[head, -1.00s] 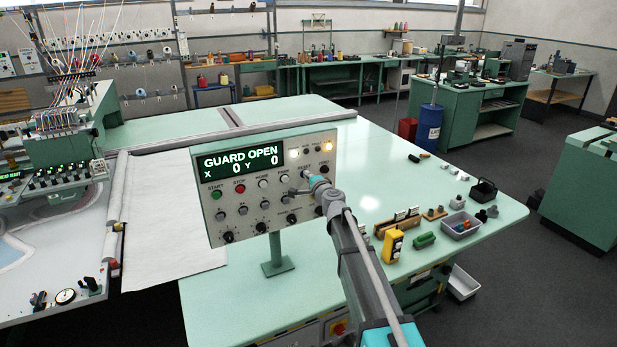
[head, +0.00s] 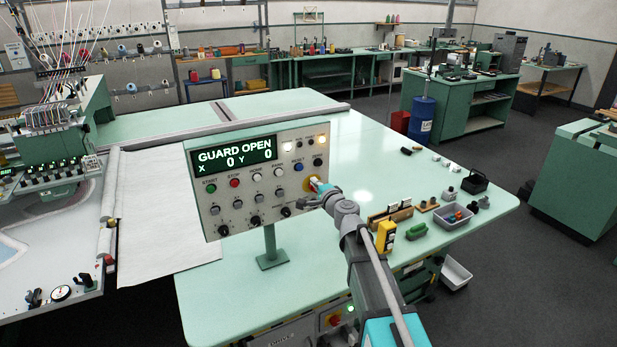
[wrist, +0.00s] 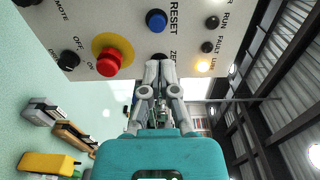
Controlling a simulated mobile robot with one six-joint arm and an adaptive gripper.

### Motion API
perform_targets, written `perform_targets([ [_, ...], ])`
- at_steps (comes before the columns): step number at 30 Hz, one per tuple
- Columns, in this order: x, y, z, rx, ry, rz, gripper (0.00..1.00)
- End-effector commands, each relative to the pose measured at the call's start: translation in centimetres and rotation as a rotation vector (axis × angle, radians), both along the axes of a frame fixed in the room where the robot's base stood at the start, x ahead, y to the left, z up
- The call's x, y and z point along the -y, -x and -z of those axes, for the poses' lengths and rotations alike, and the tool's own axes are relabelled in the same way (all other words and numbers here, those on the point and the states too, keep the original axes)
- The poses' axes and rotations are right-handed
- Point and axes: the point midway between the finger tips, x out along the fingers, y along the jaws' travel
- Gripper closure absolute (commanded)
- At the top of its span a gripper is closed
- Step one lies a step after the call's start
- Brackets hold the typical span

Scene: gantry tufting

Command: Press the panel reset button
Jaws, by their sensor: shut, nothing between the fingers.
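The control panel (head: 262,178) stands on a post on the green table, its screen reading GUARD OPEN with X 0 and Y 0. The blue reset button (head: 298,167) is in its upper right part and is uncovered. In the wrist view the blue button (wrist: 156,20) shows under the word RESET, beyond my fingertips. My gripper (wrist: 160,67) is shut and empty, its tips close to the panel face near the ZERO label; contact cannot be told. In the head view my gripper (head: 309,200) is in front of the panel's lower right, below the reset button.
A red mushroom button (wrist: 108,63) on a yellow ring is beside my fingers, left in the wrist view. A black knob (wrist: 69,60) is farther left. A yellow device (head: 386,236), a green part (head: 416,231) and a grey bin (head: 453,217) lie right of my arm.

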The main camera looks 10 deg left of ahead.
Motion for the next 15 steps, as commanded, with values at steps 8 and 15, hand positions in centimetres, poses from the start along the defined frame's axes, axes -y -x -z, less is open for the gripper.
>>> perform_targets([
  [8,1.6,2.6,-0.1,0.000,0.000,0.000,1.00],
  [15,1.8,2.9,-0.1,0.000,0.000,0.000,1.00],
])
